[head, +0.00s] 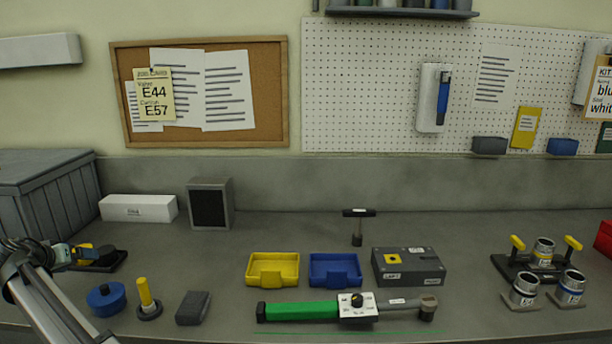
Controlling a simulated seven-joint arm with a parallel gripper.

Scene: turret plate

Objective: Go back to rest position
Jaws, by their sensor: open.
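My arm (50,300) shows at the lower left edge of the head view. Its grey link slants from the bottom edge up to a dark joint at the left edge. I cannot make out any gripper jaws in this view. No object shows as held. Beside the joint, a blue and yellow item (64,253) lies by a dark flat pad (104,263); my arm is close to it in the picture, and I cannot tell whether they touch.
A blue round part (106,299), yellow-handled peg (146,293) and dark block (193,308) stand near my arm. Yellow (273,283) and blue (335,284) trays, a green-handled tool (300,311) and a grey box (408,281) sit mid-bench. Metal cups (524,287) stand right. Bench behind the trays is mostly clear.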

